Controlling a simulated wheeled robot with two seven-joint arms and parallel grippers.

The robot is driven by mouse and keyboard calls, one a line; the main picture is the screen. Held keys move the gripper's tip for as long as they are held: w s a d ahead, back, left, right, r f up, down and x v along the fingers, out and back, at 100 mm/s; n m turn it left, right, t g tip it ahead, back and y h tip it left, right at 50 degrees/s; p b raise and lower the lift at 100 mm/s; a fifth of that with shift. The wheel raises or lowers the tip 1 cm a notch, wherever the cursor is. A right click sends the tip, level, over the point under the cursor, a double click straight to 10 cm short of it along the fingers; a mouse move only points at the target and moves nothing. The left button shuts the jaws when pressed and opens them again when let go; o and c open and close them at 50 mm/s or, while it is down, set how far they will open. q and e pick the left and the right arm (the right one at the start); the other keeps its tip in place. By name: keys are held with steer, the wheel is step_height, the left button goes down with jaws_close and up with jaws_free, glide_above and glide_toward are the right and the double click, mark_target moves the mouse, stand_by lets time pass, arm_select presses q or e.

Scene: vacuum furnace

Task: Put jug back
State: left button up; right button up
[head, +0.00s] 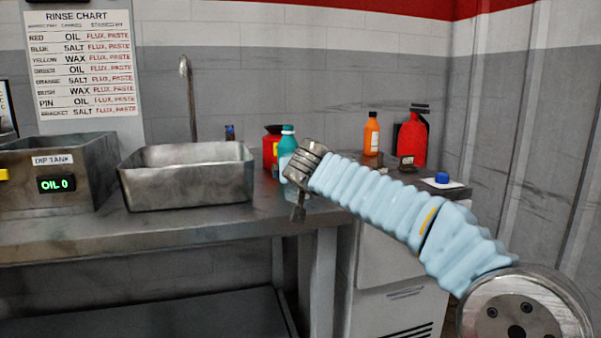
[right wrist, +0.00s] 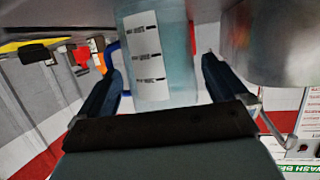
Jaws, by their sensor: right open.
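A translucent pale-blue jug (right wrist: 175,70) with a white marked label and a blue handle at its left fills the top middle of the right wrist view. It appears to be the teal-topped container (head: 287,140) on the counter in the head view, partly hidden by my right arm. My right gripper (head: 298,208) is open at the counter's right part. In the right wrist view its fingers (right wrist: 163,60) are on either side of the jug, with a visible gap at the right finger. Contact at the left finger is unclear. My left gripper is not in view.
A metal basin (head: 188,178) is left of the jug, with a dip tank (head: 85,165) reading OIL 0 beyond it. A red container (head: 271,146) stands close behind the jug. An orange bottle (head: 371,135), a red canister (head: 412,140) and a blue cap (head: 442,178) are right.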

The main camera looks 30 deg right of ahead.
steer(key=b+v, duration=0.2)
steer(key=v, duration=0.9)
steer(key=shift+s, duration=0.25)
steer(key=shift+a+f, duration=0.1)
